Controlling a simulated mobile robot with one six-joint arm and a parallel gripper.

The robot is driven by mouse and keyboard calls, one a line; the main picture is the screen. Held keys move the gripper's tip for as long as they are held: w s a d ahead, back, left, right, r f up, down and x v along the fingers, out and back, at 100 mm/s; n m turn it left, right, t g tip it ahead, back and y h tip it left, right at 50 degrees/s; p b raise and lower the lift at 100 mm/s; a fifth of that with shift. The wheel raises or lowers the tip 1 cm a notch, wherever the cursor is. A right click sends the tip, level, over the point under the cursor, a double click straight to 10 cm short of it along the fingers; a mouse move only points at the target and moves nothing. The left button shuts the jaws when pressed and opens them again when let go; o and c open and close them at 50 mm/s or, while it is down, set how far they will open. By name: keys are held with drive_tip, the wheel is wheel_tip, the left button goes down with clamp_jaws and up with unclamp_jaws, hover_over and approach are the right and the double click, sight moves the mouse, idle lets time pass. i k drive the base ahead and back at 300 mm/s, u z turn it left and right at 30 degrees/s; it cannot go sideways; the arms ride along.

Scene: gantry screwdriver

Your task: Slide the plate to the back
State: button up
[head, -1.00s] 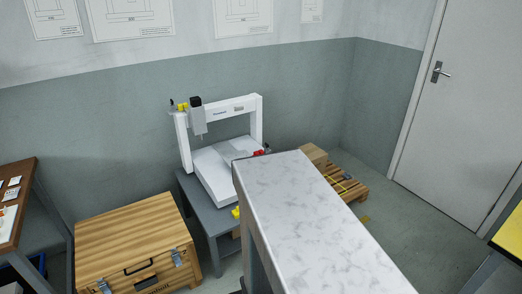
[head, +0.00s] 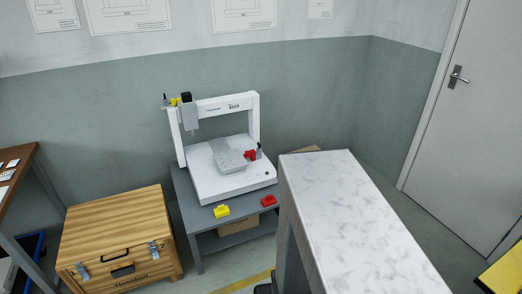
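A white gantry screwdriver machine (head: 213,108) stands on a low grey table against the wall. A grey metal plate (head: 231,162) with small holes lies on its white base (head: 208,182), under the gantry, toward the right of the middle. A red part (head: 250,155) sits at the plate's right end, touching or very near it. My gripper is not in view.
A yellow block (head: 221,211) and a red block (head: 269,201) lie on the grey table (head: 202,226) before the machine. A tall marble-topped counter (head: 350,210) stands close on the right. A wooden chest (head: 118,232) stands at the left. Floor shows between chest and counter.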

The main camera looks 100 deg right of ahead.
sight(231, 161)
drive_tip(key=u, duration=0.25)
drive_tip(key=k, duration=0.5)
drive_tip(key=z, duration=2.1)
drive_tip(key=i, duration=0.95)
drive_tip(key=z, duration=0.15)
drive_tip(key=k, duration=0.2)
drive_tip(key=u, duration=0.1)
